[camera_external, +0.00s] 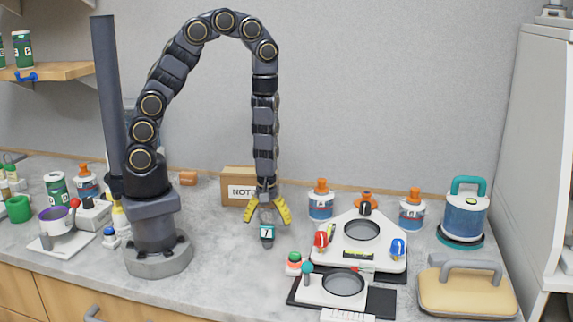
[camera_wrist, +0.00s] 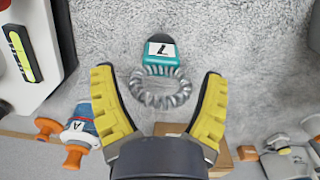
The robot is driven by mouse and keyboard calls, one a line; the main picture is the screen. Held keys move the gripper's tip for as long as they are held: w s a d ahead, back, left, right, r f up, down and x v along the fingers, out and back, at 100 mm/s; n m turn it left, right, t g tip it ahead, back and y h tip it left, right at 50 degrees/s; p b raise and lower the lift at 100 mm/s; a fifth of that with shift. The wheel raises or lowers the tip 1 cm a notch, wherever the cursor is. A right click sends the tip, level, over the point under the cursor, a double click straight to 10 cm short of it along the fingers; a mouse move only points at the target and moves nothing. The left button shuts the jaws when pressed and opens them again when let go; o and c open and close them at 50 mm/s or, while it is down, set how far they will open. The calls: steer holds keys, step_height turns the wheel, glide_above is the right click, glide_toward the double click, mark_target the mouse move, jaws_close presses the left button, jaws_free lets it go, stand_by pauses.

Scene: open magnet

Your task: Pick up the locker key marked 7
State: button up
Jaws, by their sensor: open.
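The locker key (camera_external: 267,234) has a dark head and a teal tag with a white label marked 7. In the wrist view the key (camera_wrist: 161,50) lies on the grey counter, with a clear coiled band (camera_wrist: 160,88) attached to it. My gripper (camera_external: 266,215) points down just above the key in the external view. In the wrist view its yellow fingers (camera_wrist: 160,82) are spread wide, one on each side of the coil. The teal tag shows beyond the fingertips. Nothing is held. Whether the fingers touch the counter cannot be told.
A white device with a round plate (camera_external: 385,256) and red and blue knobs stands just right of the key. A smaller plate device (camera_external: 318,290) is in front of it. A cardboard box (camera_external: 236,187) and a bottle (camera_external: 320,205) stand behind. The counter left of the key is clear.

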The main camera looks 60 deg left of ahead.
steer(key=shift+f, duration=0.85)
steer(key=c, duration=1)
steer(key=shift+r, duration=0.1)
